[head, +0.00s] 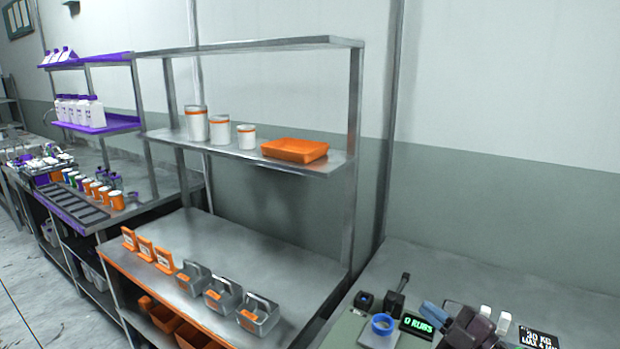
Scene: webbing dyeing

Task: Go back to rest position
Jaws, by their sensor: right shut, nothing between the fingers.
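At the lower right edge, dark parts that seem to be my right gripper (470,326) show among small items on the grey bench (440,262). Its fingers are shut with nothing between them; their outline is hard to separate from the dark and purple items there. My left gripper is not in this view.
A counter display (416,325) reading "0 RUBS", a blue ring (382,323) and a weight sign (538,338) crowd the bench's front. Left of it stands a steel shelf rack (250,155) with an orange tray (294,151). The bench's back is clear.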

